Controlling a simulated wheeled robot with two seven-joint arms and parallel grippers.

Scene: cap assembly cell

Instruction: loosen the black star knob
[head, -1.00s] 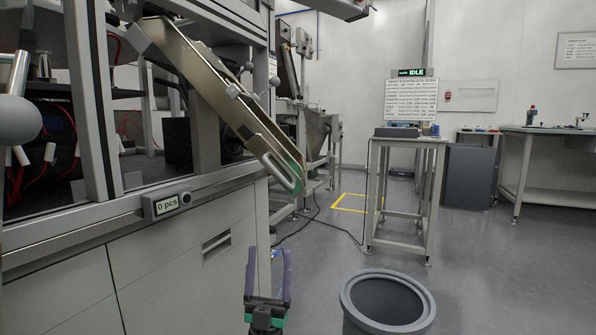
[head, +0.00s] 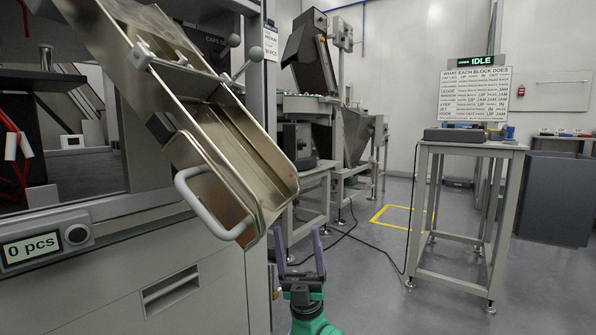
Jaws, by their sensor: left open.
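I cannot make out a clear black star knob. A small dark block (head: 160,127) sits on the near side wall of the sloping metal chute (head: 262,160), but its shape is too unclear to call it the knob. The chute has a grey loop handle (head: 205,215) at its lower end. Ball-ended levers (head: 255,53) stick out near its upper part. My left gripper (head: 298,233) is open and empty, its purple fingers pointing up, just below and right of the chute's lower end in the picture. My right gripper is not in view.
A counter display (head: 45,247) reading "0 pcs" is on the cabinet front at left. A grey stand (head: 470,149) with an IDLE sign (head: 478,62) behind it is at right. Floor between cabinet and stand is mostly clear, with a cable (head: 375,240) across it.

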